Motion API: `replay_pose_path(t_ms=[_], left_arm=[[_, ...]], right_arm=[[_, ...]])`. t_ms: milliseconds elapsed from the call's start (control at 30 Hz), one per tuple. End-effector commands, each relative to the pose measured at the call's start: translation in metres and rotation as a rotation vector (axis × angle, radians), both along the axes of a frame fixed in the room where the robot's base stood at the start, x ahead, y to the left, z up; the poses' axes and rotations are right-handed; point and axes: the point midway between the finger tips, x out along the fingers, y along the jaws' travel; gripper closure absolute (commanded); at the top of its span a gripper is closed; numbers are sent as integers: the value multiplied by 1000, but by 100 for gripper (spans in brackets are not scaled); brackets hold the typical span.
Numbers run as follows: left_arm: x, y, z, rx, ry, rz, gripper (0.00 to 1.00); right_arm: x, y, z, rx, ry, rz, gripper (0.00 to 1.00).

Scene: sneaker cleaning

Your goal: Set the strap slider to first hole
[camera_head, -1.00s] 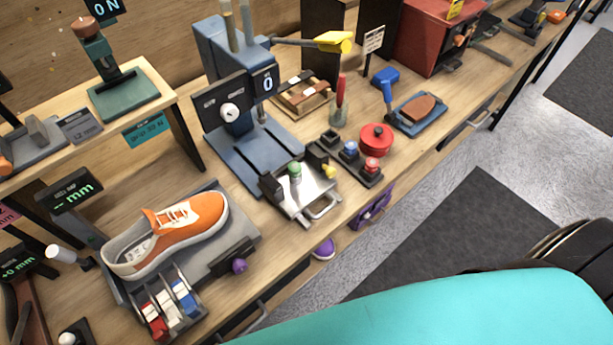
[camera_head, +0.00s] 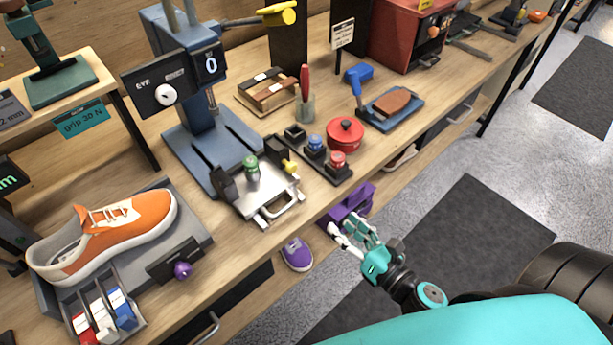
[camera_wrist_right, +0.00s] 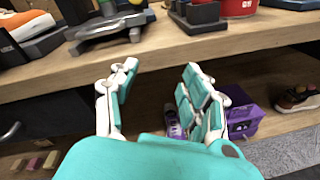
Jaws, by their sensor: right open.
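A wooden block with brown and dark strap pieces (camera_head: 268,92) lies on the bench behind the red-handled tool; I cannot make out a slider or holes on it. My right gripper (camera_head: 346,226) is open and empty, in front of the bench edge, beside a purple box-like thing (camera_head: 350,200) below the bench top. In the right wrist view my right gripper (camera_wrist_right: 160,80) has its two fingers apart, with the bench edge beyond them. The purple thing (camera_wrist_right: 244,115) shows right of the fingers there. My left gripper is not in view.
An orange sneaker (camera_head: 125,222) rests on a grey stand at left. A blue press (camera_head: 205,125), a metal tray (camera_head: 262,195), a red pot (camera_head: 345,135) and a brush on a blue tray (camera_head: 392,105) stand on the bench. A purple shoe (camera_head: 297,254) is below.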

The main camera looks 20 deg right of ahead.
Motion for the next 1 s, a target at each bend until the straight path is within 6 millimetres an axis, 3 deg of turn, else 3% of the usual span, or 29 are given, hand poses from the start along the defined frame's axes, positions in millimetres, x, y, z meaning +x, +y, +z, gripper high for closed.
replay_pose_path(t_ms=[100,267,467,1000], left_arm=[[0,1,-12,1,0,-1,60],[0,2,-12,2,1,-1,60],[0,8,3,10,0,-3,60],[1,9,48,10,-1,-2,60]], right_arm=[[-5,11,45,-250,-159,81,52],[-7,18,73,-396,-247,120,52],[14,26,79,-404,-255,122,52],[123,65,78,-401,-251,118,52]])
